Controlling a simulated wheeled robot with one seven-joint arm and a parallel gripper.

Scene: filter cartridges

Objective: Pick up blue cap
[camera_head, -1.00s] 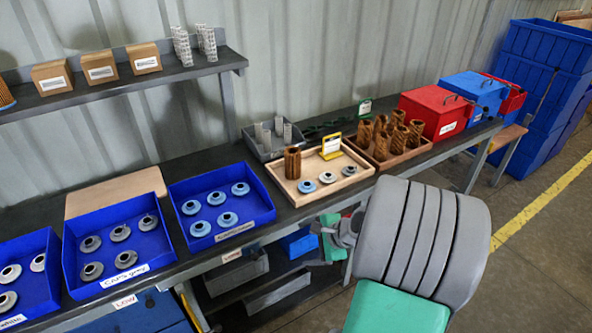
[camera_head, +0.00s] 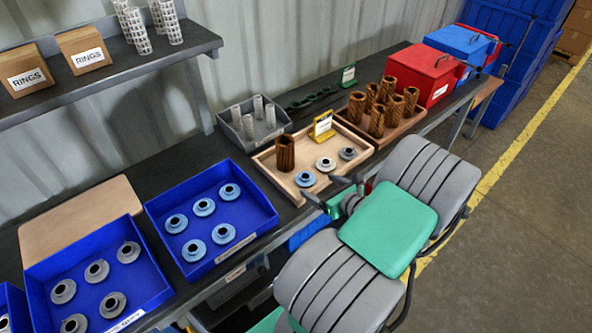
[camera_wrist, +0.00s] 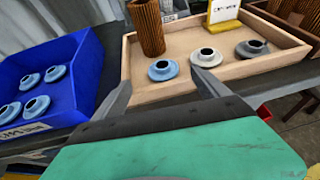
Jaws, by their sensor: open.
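A blue cap (camera_head: 305,179) lies in the front of the wooden tray (camera_head: 274,179), left of a pale cap (camera_head: 326,164) and a dark grey cap (camera_head: 348,154). In the wrist view the blue cap (camera_wrist: 162,70) appears ahead, between the lines of my two fingers. My gripper (camera_head: 332,190) is open and empty at the tray's front edge. In the wrist view its fingertips (camera_wrist: 160,82) are spread and apart from the cap. More blue caps (camera_head: 204,207) lie in a blue bin (camera_head: 262,229) to the left.
A brown pleated cartridge (camera_head: 285,153) stands in the tray behind the blue cap, with a yellow-framed sign (camera_head: 322,125) near the back. Another tray (camera_head: 417,117) with several brown cartridges stands to the right. A grey bin (camera_head: 236,136) with pale tubes is behind.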

